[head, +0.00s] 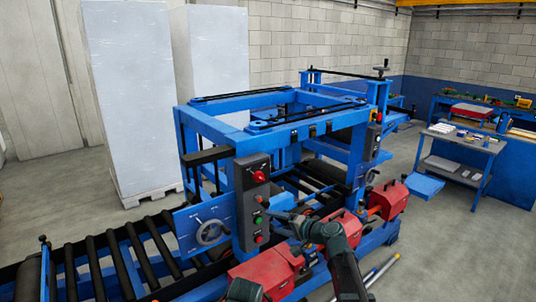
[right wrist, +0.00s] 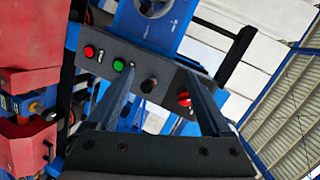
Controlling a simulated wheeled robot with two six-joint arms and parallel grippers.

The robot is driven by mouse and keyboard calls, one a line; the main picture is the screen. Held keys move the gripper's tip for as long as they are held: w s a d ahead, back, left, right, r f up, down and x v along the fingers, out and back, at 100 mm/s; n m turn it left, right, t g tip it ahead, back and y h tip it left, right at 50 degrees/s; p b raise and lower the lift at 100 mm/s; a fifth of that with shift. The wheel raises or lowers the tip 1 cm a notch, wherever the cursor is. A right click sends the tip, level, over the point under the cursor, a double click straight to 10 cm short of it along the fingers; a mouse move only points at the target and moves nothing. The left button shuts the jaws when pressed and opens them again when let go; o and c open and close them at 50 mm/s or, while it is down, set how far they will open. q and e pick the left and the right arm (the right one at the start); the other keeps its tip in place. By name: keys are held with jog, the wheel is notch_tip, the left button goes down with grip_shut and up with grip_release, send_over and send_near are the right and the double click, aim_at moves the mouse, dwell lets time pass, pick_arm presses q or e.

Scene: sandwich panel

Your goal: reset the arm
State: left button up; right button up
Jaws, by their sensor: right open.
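My right arm (head: 345,265) reaches up from the lower right in the head view. Its gripper (head: 280,216) is in front of the machine, just right of the control panel (head: 250,203). In the right wrist view the gripper (right wrist: 158,78) is open, its two fingers apart with nothing held between them. The panel also shows there behind the fingers, with a red button (right wrist: 89,51), a green button (right wrist: 119,65), a black knob (right wrist: 150,86) and a red knob (right wrist: 184,98). Contact with the panel cannot be told. My left gripper is not in view.
The blue machine frame (head: 225,130) and its handwheel (head: 210,232) stand close. Red housings (head: 262,274) lie below the right gripper. A roller conveyor (head: 120,262) runs left. White panel stacks (head: 135,100) stand behind. A grey cart (head: 462,150) and open floor are at the right.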

jog(key=s+d+f+n+g+h, duration=0.2)
jog(key=s+f+n+g+h, duration=0.25)
jog(key=s+f, duration=0.8)
jog(key=s+d+f+n+g+h, duration=0.1)
jog(key=s+d+f+g+h, duration=0.15)
jog(key=s+d, duration=0.4)
jog(key=s+d+f+n+g+h, duration=0.1)
jog(key=s+d+g+h, duration=0.2)
jog(key=s, duration=0.6)
jog(key=s+a+f+n+h+b, duration=0.1)
jog(key=s+a+f+n+b, duration=0.2)
jog(key=a+f+b, duration=0.7)
notch_tip(320, 180, down, 4)
jog(key=s+b, duration=0.2)
jog(key=b, duration=0.2)
jog(key=shift+s+a+h, duration=0.2)
jog(key=shift+a+h, duration=0.05)
jog(key=shift+h, duration=0.15)
